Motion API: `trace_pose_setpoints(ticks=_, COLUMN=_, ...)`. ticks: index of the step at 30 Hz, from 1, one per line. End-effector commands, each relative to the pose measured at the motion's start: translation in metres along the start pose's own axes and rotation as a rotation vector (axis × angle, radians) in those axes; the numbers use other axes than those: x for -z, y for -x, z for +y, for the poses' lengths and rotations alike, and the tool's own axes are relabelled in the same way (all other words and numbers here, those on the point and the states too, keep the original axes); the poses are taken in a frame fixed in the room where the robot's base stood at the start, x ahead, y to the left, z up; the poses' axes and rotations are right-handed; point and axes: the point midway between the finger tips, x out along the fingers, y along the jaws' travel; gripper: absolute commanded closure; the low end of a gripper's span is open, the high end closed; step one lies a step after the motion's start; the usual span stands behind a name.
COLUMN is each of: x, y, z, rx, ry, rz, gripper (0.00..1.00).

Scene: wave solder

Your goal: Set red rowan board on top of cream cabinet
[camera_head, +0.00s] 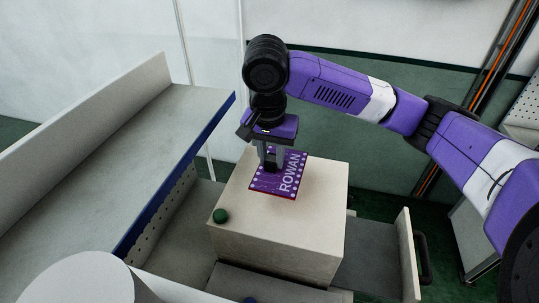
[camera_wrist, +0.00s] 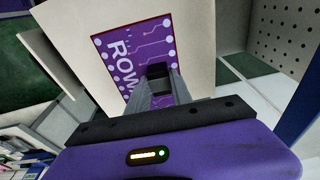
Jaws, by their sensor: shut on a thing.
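The rowan board (camera_head: 290,182) is a flat square with a purple face, white "ROWAN" lettering, pale dots along its sides and a thin red edge. It lies flat at the top of the cream cabinet (camera_head: 275,238); whether it touches or hovers just above, I cannot tell. My gripper (camera_head: 270,164) points straight down over the board's left part and is shut on the board by a dark raised block. The wrist view shows the fingers (camera_wrist: 160,85) at that block, with the board (camera_wrist: 125,48) over the cream top (camera_wrist: 70,22).
A grey conveyor-like bench (camera_head: 110,150) with a blue edge stands at left. A grey open drawer or tray (camera_head: 378,258) with a dark handle is at right. A white cylinder (camera_head: 85,282) is at front left.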

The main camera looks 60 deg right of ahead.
Motion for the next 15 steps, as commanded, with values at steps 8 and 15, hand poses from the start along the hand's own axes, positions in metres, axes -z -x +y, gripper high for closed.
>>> trace_pose_setpoints(ticks=8, x=-0.004, y=-0.016, z=0.0, rx=0.0, ry=0.0, rz=-0.003, gripper=1.0)
trace_pose_setpoints(ticks=15, x=-0.007, y=-0.041, z=0.0, rx=0.0, ry=0.0, rz=-0.001, gripper=1.0)
